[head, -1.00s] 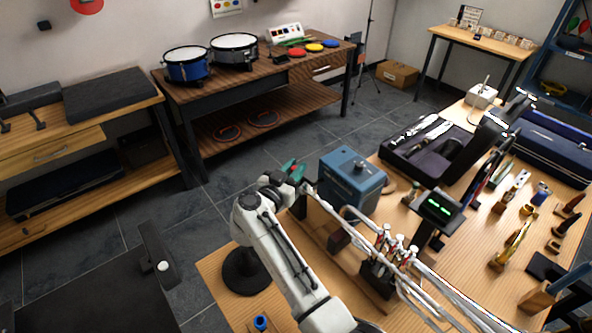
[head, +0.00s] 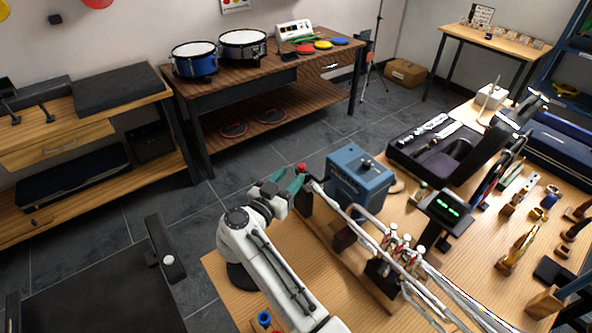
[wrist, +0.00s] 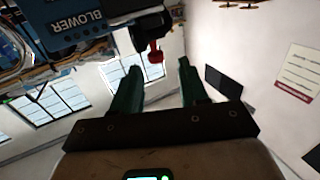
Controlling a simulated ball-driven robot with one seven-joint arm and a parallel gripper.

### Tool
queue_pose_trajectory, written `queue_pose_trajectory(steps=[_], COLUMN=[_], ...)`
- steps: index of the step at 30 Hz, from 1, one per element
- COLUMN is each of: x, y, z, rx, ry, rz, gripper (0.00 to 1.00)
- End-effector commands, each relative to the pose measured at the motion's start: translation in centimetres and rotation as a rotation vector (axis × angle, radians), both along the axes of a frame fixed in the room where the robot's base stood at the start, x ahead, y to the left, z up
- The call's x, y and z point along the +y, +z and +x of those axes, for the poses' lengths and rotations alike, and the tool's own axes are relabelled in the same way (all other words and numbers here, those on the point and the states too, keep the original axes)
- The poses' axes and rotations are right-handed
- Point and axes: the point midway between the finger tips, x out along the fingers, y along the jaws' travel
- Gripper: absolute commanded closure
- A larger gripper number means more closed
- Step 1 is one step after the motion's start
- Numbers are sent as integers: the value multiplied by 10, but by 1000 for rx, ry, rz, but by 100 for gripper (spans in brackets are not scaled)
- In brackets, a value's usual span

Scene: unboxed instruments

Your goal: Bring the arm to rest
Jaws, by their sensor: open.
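My white arm rises from the lower edge of the head view and ends in my gripper (head: 299,184), which has green fingers. In the wrist view the two fingers of my gripper (wrist: 158,80) stand apart with nothing between them. The fingers are close to a red-tipped part (head: 301,168), left of the blue blower box (head: 357,178). In the wrist view the blower (wrist: 85,20) is upside down at the upper left, and the red part (wrist: 155,54) shows beyond the fingers. Whether my gripper touches anything cannot be told.
The wooden worktable (head: 232,268) holds silver tubes on a stand (head: 392,250), a display with green digits (head: 444,207), an open black case (head: 480,158) and several small instruments. A bench with two drums (head: 194,60) stands behind.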

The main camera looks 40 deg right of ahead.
Motion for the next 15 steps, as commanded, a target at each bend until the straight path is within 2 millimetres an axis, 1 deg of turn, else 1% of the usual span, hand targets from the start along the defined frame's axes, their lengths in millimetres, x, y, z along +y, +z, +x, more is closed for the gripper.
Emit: queue_pose_trajectory(steps=[1, 5, 15], x=[6, 14, 15], y=[0, 0, 0], z=[-2, -5, -6], rx=[0, -1, -1], ry=[2, 1, 0], rz=[-1, 0, 0], gripper=[57, 57, 57])
